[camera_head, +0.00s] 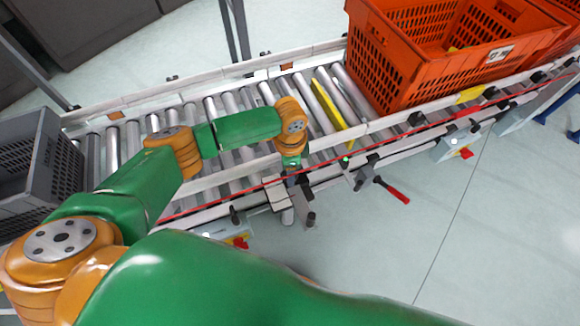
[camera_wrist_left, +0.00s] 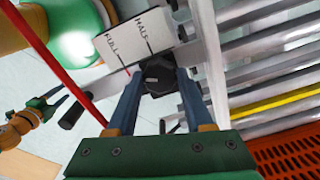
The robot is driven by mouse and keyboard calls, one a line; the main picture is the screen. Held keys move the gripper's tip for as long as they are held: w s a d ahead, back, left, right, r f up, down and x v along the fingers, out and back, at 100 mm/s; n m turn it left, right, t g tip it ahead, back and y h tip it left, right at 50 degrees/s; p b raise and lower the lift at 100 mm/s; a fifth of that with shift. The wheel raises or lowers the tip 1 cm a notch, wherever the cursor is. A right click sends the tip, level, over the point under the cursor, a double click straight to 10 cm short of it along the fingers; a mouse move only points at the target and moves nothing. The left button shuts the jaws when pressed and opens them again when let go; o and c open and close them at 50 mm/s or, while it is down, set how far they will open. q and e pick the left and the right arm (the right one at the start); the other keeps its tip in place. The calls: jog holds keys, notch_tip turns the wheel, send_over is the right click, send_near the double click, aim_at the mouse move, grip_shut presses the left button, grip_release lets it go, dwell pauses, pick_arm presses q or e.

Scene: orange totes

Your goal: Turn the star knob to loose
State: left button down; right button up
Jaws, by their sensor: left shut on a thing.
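The star knob (camera_wrist_left: 158,76) is dark and many-sided, seen close up in the left wrist view. My left gripper (camera_wrist_left: 155,88) has its two blue fingers on either side of the knob and is shut on it. In the head view, my left gripper (camera_head: 297,190) is low at the conveyor's near side; the knob cannot be made out there. A white block (camera_wrist_left: 128,40) beside the knob carries the words FULL and HALF with dark lines. Small at the left of the wrist view is what looks like my right gripper (camera_wrist_left: 48,105); its jaw state is unclear.
The roller conveyor (camera_head: 215,105) runs across the scene with a yellow bar (camera_head: 328,100) between rollers. An orange tote (camera_head: 405,80) stands on it at right, a grey crate (camera_head: 65,165) at left. A red-handled lever (camera_head: 392,190) sticks out from the near rail. The floor in front is clear.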

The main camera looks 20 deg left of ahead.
pick_arm(q)
jog(key=n+p, duration=0.2)
jog(key=p, duration=0.1)
jog(key=n+p, duration=0.1)
jog(key=n, duration=0.1)
jog(key=shift+s+r, duration=0.1)
jog(key=shift+r, duration=0.15)
jog(key=n+p, duration=0.2)
jog(key=shift+n, duration=0.4)
jog(key=n+p, duration=0.1)
jog(key=n, duration=0.1)
jog(key=shift+f+n+p, duration=0.1)
jog(key=shift+n+p, duration=0.25)
jog(key=shift+n, duration=0.05)
jog(key=n+p, duration=0.1)
jog(key=n, duration=0.1)
jog(key=shift+n, duration=0.3)
jog(key=n+p, duration=0.1)
jog(key=n, duration=0.2)
jog(key=shift+n, duration=0.4)
jog(key=n, duration=0.3)
jog(key=shift+f+p, duration=0.1)
jog(key=shift+p, duration=0.2)
jog(key=shift+n, duration=2)
jog(key=shift+w, duration=0.2)
